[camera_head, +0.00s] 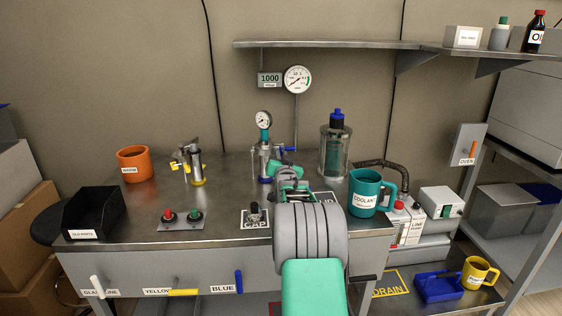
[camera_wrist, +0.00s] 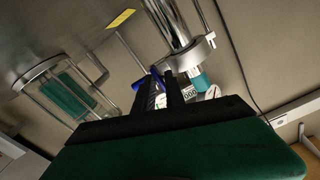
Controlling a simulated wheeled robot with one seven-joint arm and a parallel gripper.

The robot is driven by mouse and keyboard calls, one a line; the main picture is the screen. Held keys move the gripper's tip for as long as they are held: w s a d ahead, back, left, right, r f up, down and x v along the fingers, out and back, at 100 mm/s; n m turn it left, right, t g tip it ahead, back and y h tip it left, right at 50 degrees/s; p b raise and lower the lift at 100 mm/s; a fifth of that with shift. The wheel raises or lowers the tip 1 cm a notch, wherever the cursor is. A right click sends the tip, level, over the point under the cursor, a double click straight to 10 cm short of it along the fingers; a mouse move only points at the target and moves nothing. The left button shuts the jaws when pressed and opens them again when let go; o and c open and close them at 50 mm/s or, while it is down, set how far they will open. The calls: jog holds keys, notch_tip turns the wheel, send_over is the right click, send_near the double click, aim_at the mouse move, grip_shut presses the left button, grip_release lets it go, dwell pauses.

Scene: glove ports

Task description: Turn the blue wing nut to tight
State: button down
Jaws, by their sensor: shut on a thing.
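The blue wing nut (camera_head: 290,149) is on the right side of the clear vessel (camera_head: 265,160) with a dial gauge on top and a blue base ring. In the wrist view the blue wing nut (camera_wrist: 156,73) is at the fingertips of my gripper (camera_wrist: 165,84), with another blue part showing just left of the fingers. My gripper is shut on the wing nut, with dark fingers close together. In the head view my own arm covers most of the gripper. The nut's exact angle is hard to tell.
A similar vessel with yellow parts (camera_head: 190,166) stands to the left. A tall clear canister (camera_head: 335,150) and a teal coolant jug (camera_head: 367,192) stand to the right. An orange mug (camera_head: 134,164) and a black bin (camera_head: 95,213) are at the left. A shelf (camera_head: 330,44) hangs above.

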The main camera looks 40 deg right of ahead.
jog(key=shift+m, duration=0.4)
jog(key=c, duration=1.6)
grip_release()
jog(key=s+a+r+p, duration=0.1)
jog(key=s+a+r, duration=0.7)
jog(key=s+r, duration=0.3)
notch_tip(320, 180, up, 2)
jog(key=shift+s+p, duration=0.3)
